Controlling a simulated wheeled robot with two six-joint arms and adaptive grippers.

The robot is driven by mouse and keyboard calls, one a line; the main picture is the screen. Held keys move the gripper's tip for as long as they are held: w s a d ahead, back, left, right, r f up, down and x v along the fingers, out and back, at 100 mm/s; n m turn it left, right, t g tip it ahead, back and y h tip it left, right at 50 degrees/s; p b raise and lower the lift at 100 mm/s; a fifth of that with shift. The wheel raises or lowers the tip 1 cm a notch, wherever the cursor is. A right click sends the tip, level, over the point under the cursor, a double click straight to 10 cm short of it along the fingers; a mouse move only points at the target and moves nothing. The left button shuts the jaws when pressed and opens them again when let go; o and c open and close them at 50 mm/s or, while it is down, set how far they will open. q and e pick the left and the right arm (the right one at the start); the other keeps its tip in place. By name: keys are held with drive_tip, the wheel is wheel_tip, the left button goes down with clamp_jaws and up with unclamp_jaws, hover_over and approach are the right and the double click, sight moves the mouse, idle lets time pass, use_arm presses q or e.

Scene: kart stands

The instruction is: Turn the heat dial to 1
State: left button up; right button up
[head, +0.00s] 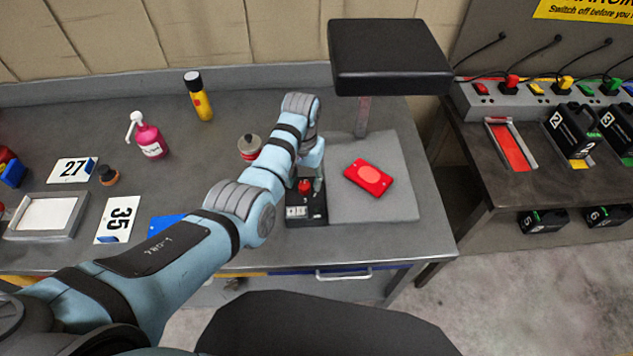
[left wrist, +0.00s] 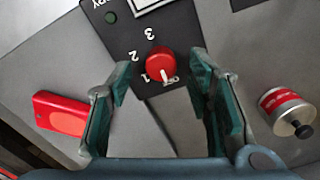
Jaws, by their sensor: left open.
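The heat dial (head: 305,186) is a small red knob on a black control box (head: 306,214) beside the press. In the left wrist view the dial (left wrist: 158,62) has a white pointer directed towards the bottom of the picture, between the 1 and the mark to its right, seemingly nearer that mark. The 2 and 3 stand further round. My left gripper (head: 313,172) is above the box. In the wrist view its open fingers (left wrist: 162,75) stand on either side of the dial, with gaps visible; I cannot tell contact or height. My right gripper is not in view.
The press has a grey base plate (head: 395,205) with a red tag (head: 368,177) on it and a dark raised head (head: 390,57) above. A red-banded canister (head: 249,147) stands close behind my arm. A pink bottle (head: 150,138) and a yellow bottle (head: 198,97) stand further left.

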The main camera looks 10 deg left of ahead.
use_arm(q)
wheel_tip(320, 180, down, 2)
drive_tip(key=shift+f, duration=0.15)
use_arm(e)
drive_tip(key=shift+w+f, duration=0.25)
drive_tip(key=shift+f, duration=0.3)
use_arm(q)
drive_tip(key=shift+s+r, duration=0.1)
drive_tip(key=shift+r, duration=0.1)
drive_tip(key=shift+c, duration=0.9)
clamp_jaws()
